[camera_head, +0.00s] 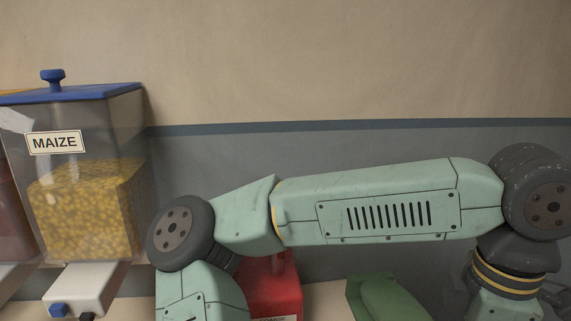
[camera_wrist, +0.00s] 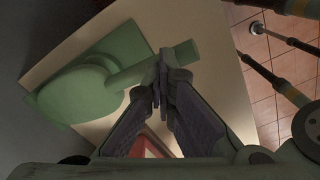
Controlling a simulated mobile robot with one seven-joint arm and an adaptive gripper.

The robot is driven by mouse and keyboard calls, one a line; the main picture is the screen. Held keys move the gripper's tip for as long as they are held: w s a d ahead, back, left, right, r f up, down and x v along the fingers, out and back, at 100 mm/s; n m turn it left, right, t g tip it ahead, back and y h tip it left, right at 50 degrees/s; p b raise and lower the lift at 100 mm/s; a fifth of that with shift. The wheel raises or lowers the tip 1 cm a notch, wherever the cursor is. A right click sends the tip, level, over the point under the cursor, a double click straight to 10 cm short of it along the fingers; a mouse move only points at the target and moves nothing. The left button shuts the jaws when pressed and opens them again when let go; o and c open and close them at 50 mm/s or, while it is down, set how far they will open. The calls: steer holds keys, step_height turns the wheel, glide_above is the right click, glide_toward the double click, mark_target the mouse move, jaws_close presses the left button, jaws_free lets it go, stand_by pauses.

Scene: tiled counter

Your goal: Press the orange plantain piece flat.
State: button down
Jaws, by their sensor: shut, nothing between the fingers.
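A green press (camera_wrist: 85,88) with a rounded top plate and a straight handle (camera_wrist: 128,74) lies on the counter in the wrist view. Part of a green thing, likely the same press (camera_head: 385,300), shows at the bottom edge of the head view. My gripper (camera_wrist: 160,58) is shut and empty, its fingertips overlapping the handle near its outer end. I cannot tell whether they touch it. The orange plantain piece is not visible in either view. My gripper is not seen in the head view.
A maize dispenser (camera_head: 85,200) with a blue lid stands at the left. A red object (camera_head: 278,290) sits behind my arm. The pale counter (camera_wrist: 200,88) ends at the right of the wrist view, with tiled floor (camera_wrist: 285,60) beyond. A wall closes the back.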

steer(key=shift+w, duration=0.1)
step_height(320, 180, up, 9)
steer(key=p, duration=0.6)
steer(key=shift+p, duration=0.3)
stand_by(0.4)
